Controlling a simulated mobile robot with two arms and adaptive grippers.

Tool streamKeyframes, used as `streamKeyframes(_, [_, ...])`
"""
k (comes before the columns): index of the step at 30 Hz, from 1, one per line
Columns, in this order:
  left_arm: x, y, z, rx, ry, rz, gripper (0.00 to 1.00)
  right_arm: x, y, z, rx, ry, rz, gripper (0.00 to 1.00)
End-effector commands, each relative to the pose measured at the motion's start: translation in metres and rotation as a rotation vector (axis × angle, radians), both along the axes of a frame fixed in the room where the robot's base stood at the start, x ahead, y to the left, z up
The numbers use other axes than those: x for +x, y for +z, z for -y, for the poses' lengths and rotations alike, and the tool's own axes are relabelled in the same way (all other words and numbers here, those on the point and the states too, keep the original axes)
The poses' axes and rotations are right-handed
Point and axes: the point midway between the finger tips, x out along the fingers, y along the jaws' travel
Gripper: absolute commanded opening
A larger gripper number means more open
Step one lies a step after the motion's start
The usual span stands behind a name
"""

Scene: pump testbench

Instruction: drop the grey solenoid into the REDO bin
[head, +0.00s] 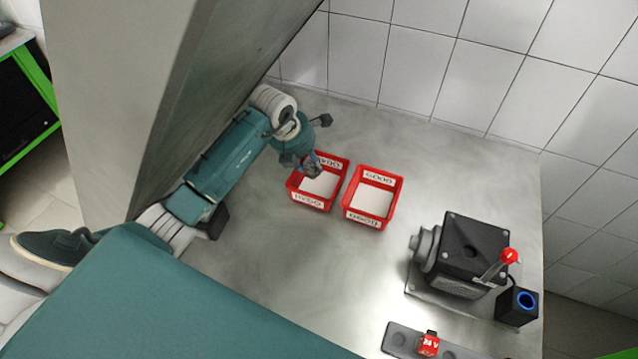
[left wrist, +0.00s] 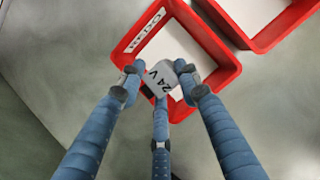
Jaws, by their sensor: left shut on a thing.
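My left gripper (head: 313,168) hangs over the far-left part of the left red bin, whose upside-down label appears to read REDO (head: 325,208). In the left wrist view its fingers (left wrist: 163,82) are shut on the grey solenoid (left wrist: 161,77), a small light-grey block marked 24 V. The solenoid is above the white floor of the REDO bin (left wrist: 226,68); its exact height cannot be told. In the head view the fingers mostly hide it. My right gripper is not in view.
A second red bin, apparently labelled GOOD (head: 367,219), stands just right of the REDO bin. A black pump unit (head: 470,255) with a red-knobbed lever is at the right. A red 24 V block (head: 428,345) sits on a grey strip (head: 399,339) at the front.

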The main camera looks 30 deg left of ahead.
Motion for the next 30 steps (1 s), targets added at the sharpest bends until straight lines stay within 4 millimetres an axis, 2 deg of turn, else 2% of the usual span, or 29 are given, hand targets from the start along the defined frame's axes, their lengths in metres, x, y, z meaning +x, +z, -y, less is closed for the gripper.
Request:
streamKeyframes(6, [0.000,-0.015,0.000,-0.002,0.001,0.002,0.00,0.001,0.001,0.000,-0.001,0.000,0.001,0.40])
streamKeyframes(15, [0.001,-0.017,0.000,-0.001,0.000,0.003,0.00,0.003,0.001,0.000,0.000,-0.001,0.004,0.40])
streamKeyframes(16, [0.001,-0.017,0.000,-0.001,0.000,0.003,0.35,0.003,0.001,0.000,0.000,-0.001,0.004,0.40])
streamKeyframes(19, [0.001,-0.017,0.000,-0.001,0.000,0.003,0.55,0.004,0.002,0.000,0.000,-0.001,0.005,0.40])
streamKeyframes(30, [-0.001,-0.013,-0.001,0.001,-0.001,0.001,0.55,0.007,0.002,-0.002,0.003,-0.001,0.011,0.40])
